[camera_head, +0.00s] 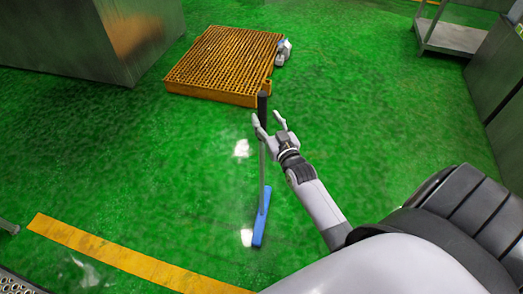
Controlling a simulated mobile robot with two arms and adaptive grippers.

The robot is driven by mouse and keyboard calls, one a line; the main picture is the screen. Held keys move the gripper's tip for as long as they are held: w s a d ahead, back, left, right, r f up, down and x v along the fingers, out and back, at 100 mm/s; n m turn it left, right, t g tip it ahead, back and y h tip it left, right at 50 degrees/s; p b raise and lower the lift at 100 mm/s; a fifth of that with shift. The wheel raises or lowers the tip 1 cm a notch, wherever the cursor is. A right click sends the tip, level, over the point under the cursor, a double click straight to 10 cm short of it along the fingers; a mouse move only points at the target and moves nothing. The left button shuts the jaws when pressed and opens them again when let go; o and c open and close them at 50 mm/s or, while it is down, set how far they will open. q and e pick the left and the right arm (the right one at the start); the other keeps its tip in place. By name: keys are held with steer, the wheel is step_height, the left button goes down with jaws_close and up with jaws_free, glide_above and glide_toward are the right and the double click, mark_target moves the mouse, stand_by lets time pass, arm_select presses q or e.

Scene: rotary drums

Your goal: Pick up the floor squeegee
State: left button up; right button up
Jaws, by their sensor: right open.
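The floor squeegee (262,170) stands near the middle of the head view. It has a dark grip at the top, a thin grey handle and a blue head (261,220) low on the green floor. My right gripper (267,124) is open at the upper handle, just below the dark grip, with its fingers spread to either side of the handle in the picture. I cannot tell whether the fingers touch it. My left gripper is not in view.
An orange grated platform (215,96) lies behind the squeegee, with a small grey-white object (283,52) at its right edge. Metal cabinets stand at the upper left (140,45) and right (497,85). A yellow line (120,258) crosses the floor at lower left.

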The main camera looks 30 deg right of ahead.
mark_target(264, 114)
steer(key=w, duration=0.2)
steer(key=w+d, duration=0.1)
steer(key=w, duration=0.1)
steer(key=shift+w, duration=0.3)
jaws_close()
stand_by(0.3)
steer(key=shift+r, duration=0.15)
